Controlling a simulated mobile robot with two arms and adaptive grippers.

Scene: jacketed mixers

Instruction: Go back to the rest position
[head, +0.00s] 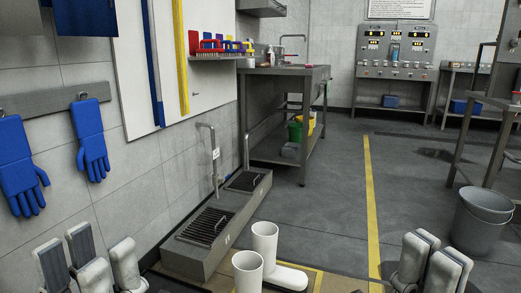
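My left gripper (88,250) is at the bottom left of the head view. Its fingers point up and stand apart with a clear gap, and nothing shows between them. My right gripper (438,249) is at the bottom right, its fingers pressed close together with nothing visible in them. The lower parts of both grippers are cut off by the frame's bottom edge. Both are in the foreground, apart from each other.
White boots (264,243) stand between my grippers, by a low grated boot washer (228,237). Blue gloves (90,140) hang on the left wall. A grey bucket (480,220) and metal table are at right. Open floor (325,195) lies ahead, with a yellow line (371,205).

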